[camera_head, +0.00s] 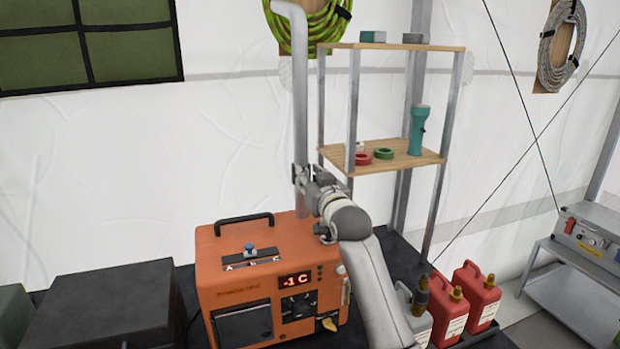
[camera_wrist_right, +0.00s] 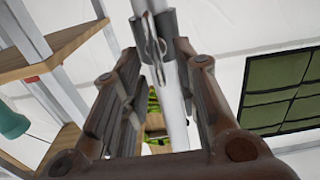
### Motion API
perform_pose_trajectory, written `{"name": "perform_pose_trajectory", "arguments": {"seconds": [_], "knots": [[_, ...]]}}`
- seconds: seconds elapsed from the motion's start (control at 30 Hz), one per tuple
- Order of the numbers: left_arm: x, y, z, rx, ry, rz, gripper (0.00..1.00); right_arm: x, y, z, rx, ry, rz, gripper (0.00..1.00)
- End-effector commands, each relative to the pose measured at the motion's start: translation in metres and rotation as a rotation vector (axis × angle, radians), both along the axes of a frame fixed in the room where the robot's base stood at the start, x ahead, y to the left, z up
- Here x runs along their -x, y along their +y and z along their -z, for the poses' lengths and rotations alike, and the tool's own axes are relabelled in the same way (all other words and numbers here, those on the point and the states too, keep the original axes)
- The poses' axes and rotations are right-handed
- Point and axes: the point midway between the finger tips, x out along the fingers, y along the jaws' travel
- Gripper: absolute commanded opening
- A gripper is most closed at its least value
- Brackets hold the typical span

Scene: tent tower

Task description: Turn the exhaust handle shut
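The orange heater (camera_head: 252,268) stands on a dark surface, its display reading -1 C. A pale grey exhaust pipe (camera_head: 301,95) rises upright behind it and bends at the top. My right gripper (camera_head: 305,180) is at the pipe's lower part and hides some of it. In the wrist view, the right gripper (camera_wrist_right: 157,60) is open, with a finger on each side of the pipe (camera_wrist_right: 172,110). A dark collar with a small metal handle (camera_wrist_right: 155,50) sits on the pipe between the fingers; I see no clear contact. My left gripper is not in view.
A shelf rack (camera_head: 395,160) with a teal flashlight (camera_head: 418,130) and tape rolls stands right of the pipe. Red canisters (camera_head: 470,300) stand at the lower right. A dark case (camera_head: 105,308) lies left of the heater. The tent wall is behind.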

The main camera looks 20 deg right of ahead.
Motion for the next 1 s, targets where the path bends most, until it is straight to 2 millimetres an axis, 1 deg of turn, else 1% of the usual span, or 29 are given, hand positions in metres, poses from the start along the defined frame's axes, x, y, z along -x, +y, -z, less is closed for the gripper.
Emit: {"name": "perform_pose_trajectory", "arguments": {"seconds": [0.03,0.2,0.47,0.67,0.87,1.0], "knots": [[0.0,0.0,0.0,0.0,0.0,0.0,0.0,0.0,0.0,0.0,0.0,0.0,0.0,0.22],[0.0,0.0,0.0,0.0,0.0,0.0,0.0,0.0,0.0,0.0,0.0,0.001,0.0,0.0],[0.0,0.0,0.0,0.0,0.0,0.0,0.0,0.0,0.0,0.0,0.004,0.001,0.0,0.0],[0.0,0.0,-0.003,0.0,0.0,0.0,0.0,0.0,0.0,0.0,0.049,0.0,0.001,0.0],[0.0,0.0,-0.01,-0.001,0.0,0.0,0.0,0.0,0.002,-0.001,0.165,-0.003,0.001,0.0],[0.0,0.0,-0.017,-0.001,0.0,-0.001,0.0,0.0,0.004,-0.001,0.284,-0.007,0.001,0.0]]}}
